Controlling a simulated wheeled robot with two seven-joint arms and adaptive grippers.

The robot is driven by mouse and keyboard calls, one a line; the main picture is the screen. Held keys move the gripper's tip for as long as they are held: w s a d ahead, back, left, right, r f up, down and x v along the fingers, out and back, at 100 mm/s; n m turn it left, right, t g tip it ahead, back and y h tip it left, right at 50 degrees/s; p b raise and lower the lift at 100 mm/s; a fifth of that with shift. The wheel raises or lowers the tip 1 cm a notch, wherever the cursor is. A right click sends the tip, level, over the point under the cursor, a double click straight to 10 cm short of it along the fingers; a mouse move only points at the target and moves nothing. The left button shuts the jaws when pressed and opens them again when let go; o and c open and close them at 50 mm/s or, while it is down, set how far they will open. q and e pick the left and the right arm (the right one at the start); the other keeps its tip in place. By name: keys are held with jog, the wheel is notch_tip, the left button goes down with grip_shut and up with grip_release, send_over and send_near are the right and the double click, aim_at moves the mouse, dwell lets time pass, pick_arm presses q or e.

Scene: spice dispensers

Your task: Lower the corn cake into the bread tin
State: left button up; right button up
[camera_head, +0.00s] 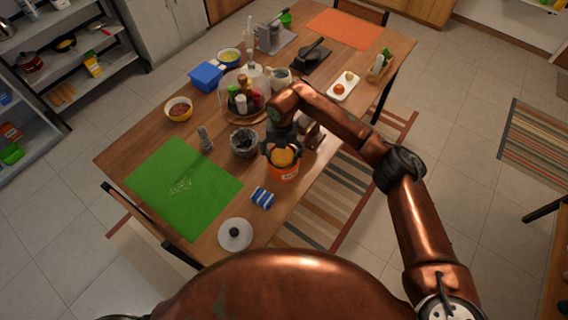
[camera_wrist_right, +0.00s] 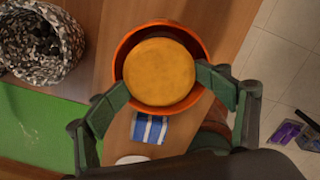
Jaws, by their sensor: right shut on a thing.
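The corn cake (camera_head: 285,157) is a round yellow-orange disc; it also shows in the right wrist view (camera_wrist_right: 159,70). My right gripper (camera_head: 283,148) is shut on the cake, with one finger on each side of it in the right wrist view (camera_wrist_right: 163,82). The bread tin (camera_head: 283,175) is a round orange container on the table. In the right wrist view its rim (camera_wrist_right: 203,44) shows around the cake, which lies over the opening, nearer its lower part. I cannot tell how deep the cake sits. My left gripper is not in view.
A dark speckled basket (camera_head: 244,143) stands left of the tin. A green mat (camera_head: 180,186) lies at the left. Several bottles stand on a round tray behind.

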jog(key=o, duration=0.3)
notch_tip(320, 180, down, 3)
jog(key=shift+d+r, duration=0.1)
jog(key=shift+r, duration=0.1)
jog(key=shift+o, duration=0.8)
jog(key=shift+r, duration=0.1)
jog(key=shift+s+d+r, duration=0.1)
jog(key=shift+r, duration=0.15)
jog(key=shift+r, duration=0.1)
notch_tip(320, 180, up, 12)
